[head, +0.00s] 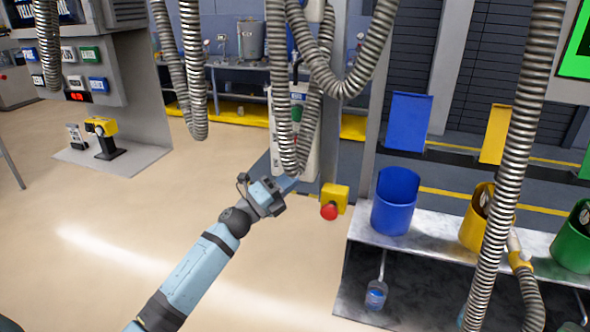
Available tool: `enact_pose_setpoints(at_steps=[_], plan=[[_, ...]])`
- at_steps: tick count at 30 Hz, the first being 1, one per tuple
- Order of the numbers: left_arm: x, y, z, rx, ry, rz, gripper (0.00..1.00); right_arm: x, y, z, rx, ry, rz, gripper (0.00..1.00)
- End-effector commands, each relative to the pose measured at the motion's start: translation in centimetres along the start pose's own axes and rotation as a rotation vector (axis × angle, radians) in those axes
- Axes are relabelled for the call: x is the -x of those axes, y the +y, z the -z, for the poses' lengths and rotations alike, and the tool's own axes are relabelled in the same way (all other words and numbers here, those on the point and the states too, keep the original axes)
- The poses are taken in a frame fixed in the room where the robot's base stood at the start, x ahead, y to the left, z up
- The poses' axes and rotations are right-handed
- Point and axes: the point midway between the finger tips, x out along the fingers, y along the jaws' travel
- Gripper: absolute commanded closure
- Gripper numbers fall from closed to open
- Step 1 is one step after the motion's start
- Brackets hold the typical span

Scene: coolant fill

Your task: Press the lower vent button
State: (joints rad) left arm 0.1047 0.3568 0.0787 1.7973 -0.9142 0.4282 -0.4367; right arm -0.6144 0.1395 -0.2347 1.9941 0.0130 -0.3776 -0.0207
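A red push button (329,212) sits on a yellow box (337,195) on the side of a post, low in the middle of the head view. I see no readable label on it, so I cannot tell whether it is the lower vent button. A light panel (297,95) with a green part stands above, partly hidden by hanging hoses. My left gripper (284,184) is at the foot of this panel, left of the red button and apart from it in the picture. Its fingers are hard to make out. My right gripper is not in view.
Ribbed metal hoses (343,80) hang in the middle, and another (508,150) hangs at the right. A metal bench (430,232) holds blue (394,205), yellow and green buckets. Open floor (110,230) lies to the left.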

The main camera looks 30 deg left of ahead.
Motion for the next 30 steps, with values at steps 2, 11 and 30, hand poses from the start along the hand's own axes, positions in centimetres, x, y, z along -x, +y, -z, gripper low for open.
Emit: enact_pose_setpoints(at_steps=[2,11,30], plan=[[0.0,0.0,0.0,0.000,0.000,0.000,1.00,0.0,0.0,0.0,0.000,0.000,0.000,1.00],[1.5,-1.1,1.1,0.000,0.001,-0.001,1.00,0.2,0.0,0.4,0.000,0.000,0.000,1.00],[3.5,-2.5,2.5,0.001,0.000,0.000,1.00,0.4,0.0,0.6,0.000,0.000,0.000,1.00]])
